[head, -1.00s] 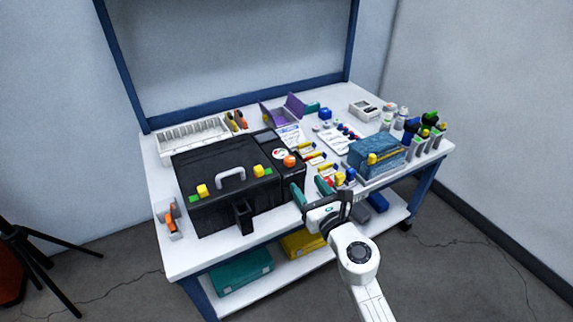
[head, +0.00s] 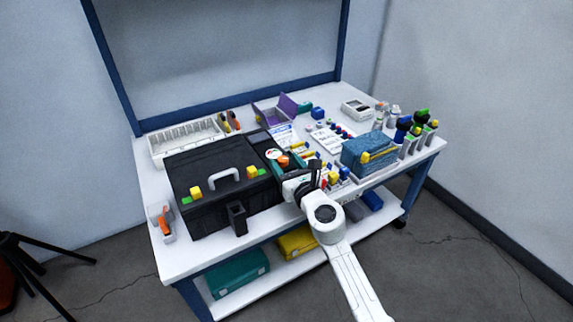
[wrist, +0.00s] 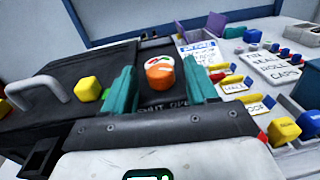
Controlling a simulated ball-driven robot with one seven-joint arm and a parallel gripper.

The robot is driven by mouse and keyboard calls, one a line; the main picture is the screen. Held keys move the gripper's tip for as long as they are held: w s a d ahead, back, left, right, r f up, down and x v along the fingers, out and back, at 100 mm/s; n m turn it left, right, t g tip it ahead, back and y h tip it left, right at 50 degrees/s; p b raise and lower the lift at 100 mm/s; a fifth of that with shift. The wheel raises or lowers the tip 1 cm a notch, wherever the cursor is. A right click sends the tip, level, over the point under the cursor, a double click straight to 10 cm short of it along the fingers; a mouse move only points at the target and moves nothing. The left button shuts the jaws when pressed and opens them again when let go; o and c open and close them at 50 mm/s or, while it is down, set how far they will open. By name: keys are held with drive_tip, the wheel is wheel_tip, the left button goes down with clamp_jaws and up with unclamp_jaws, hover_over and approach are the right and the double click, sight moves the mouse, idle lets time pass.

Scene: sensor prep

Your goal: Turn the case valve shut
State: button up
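The black case (head: 205,170) stands on the workbench with its lid closed. Its orange valve knob (wrist: 160,77) is on the top at the case's right end, in front of a round white gauge (wrist: 160,61) with red and green marks. "SHUT" and "OPEN" lettering shows on the case below the knob. My gripper (wrist: 157,69) is open, with one teal finger on each side of the knob in the wrist view. I cannot tell whether the fingers touch it. In the head view the knob (head: 283,161) shows at the fingertips, partly hidden by my gripper.
Yellow blocks (wrist: 88,89) and a grey handle (wrist: 38,92) are on the case lid, left of my gripper. Labelled cards with small coloured parts (wrist: 238,86) lie close on the right. A blue box (head: 367,150) stands farther right on the bench.

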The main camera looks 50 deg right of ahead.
drive_tip(key=c, duration=1)
drive_tip(key=shift+a+r+m+h+p, duration=0.15)
drive_tip(key=shift+m+h+p, duration=0.25)
drive_tip(key=shift+h+p, duration=0.2)
drive_tip(key=shift+w+a+m+g+h+p, duration=0.2)
drive_tip(key=shift+m+g+h+p, duration=0.6)
drive_tip(key=shift+g+h+p, duration=0.25)
drive_tip(key=shift+w+a+m+g+h+p, duration=0.1)
drive_tip(key=shift+m+g+h+p, duration=0.4)
drive_tip(key=shift+m+g+h, duration=0.5)
drive_tip(key=shift+w+a+m+g+h+p, duration=0.1)
drive_tip(key=shift+m+g+h+p, duration=0.55)
drive_tip(key=shift+h, duration=0.5)
drive_tip(key=shift+m, duration=0.25)
drive_tip(key=o, duration=1.1)
drive_tip(key=shift+c, duration=0.2)
drive_tip(key=shift+s+a, duration=0.1)
